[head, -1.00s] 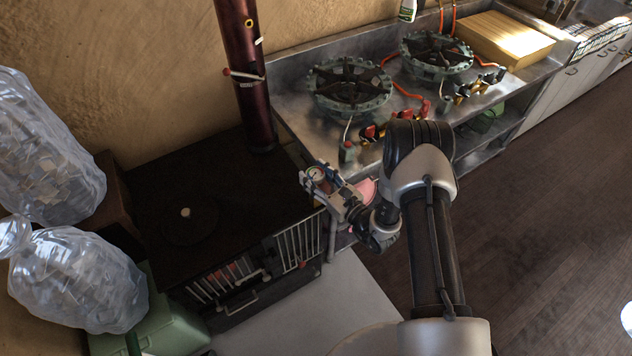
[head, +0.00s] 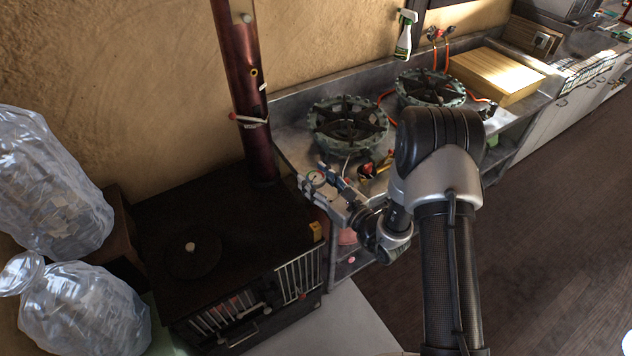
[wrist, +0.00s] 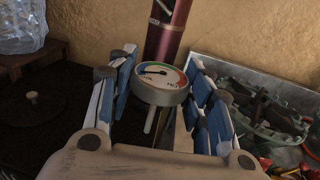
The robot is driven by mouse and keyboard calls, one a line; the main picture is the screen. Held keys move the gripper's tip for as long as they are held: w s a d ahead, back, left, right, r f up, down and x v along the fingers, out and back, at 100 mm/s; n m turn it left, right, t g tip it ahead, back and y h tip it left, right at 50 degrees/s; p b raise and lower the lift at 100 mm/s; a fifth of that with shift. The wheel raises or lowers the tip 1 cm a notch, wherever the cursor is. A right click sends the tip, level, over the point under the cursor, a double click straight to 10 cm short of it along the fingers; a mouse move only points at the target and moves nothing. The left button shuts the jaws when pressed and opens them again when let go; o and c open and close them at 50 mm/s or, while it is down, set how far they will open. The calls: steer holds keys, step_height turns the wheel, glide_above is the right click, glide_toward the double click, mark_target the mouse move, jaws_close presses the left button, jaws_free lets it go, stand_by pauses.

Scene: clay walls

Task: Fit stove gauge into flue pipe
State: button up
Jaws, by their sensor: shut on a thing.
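The stove gauge (wrist: 160,82) is a round dial with a white and coloured face and a thin stem below. My gripper (wrist: 161,70) is shut on it, with blue-padded fingers on either side. In the head view the gauge (head: 316,179) shows small at the end of my gripper (head: 318,184), in front of the stove's right side. The dark red flue pipe (head: 243,100) rises from the back of the stove, with a small yellow ring (head: 253,72) on its side and a pale band lower down. In the wrist view the pipe (wrist: 166,40) stands behind the gauge, apart from it.
The black stove (head: 165,225) has a flat top with a knob and a barred front. A metal counter (head: 290,135) with green burners (head: 347,122) and hoses lies to the right. Large clear plastic bags (head: 45,180) stand at the left. The clay wall is behind the pipe.

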steer(key=shift+r+p, duration=2.65)
steer(key=shift+r, duration=1.6)
